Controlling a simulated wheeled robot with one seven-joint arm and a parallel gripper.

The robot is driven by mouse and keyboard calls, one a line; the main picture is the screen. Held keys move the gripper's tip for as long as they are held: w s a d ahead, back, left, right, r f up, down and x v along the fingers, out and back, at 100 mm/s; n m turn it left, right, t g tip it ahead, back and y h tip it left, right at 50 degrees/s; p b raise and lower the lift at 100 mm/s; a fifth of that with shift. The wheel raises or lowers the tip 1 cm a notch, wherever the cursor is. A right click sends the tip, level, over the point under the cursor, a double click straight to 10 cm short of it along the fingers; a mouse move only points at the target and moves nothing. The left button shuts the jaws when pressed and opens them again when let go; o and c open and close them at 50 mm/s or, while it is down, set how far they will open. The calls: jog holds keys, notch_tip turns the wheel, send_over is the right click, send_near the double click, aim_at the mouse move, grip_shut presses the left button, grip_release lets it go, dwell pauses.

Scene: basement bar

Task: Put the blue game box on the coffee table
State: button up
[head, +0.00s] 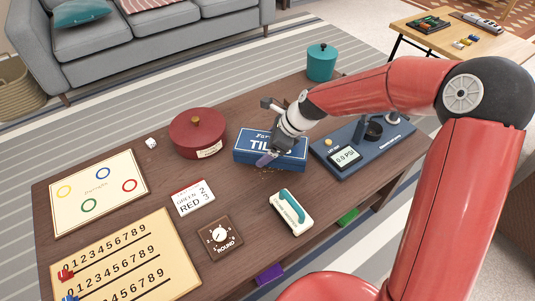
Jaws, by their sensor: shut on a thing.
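The blue game box (243,153), with white lettering partly hidden by my gripper, is near the far side of a dark wooden table (250,200). My gripper (271,152) reaches down over the box from the right and is shut on it, with one finger showing against its front face. The box looks level. I cannot tell whether it rests on the tabletop or is just above it. A lighter wooden table (512,44) stands at the back right. The view does not make clear which table is the coffee table.
A round red box (198,138) is left of the blue box, and a dark blue gauge board (347,170) is close on its right. A teal canister (321,62) stands behind. Score cards and boards cover the left. The lighter table holds several small items.

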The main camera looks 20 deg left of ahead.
jog(key=shift+f, duration=1.7)
jog(key=shift+f, duration=0.2)
jog(key=o, duration=1.2)
jog(key=shift+c, duration=0.2)
jog(key=v, duration=1.2)
jog(key=shift+r+p, duration=0.2)
jog(key=shift+p, duration=0.1)
jog(key=s+d+r+n+t+h, duration=0.3)
jog(key=s+d+r+n, duration=0.3)
jog(key=s+d+n, duration=0.2)
jog(key=s+d+r+n+t+h, duration=0.3)
jog(key=s+d+r+n, duration=0.3)
jog(key=s+d+n, duration=0.3)
jog(key=s+d, duration=0.4)
jog(key=d, duration=0.3)
jog(key=shift+h, duration=0.3)
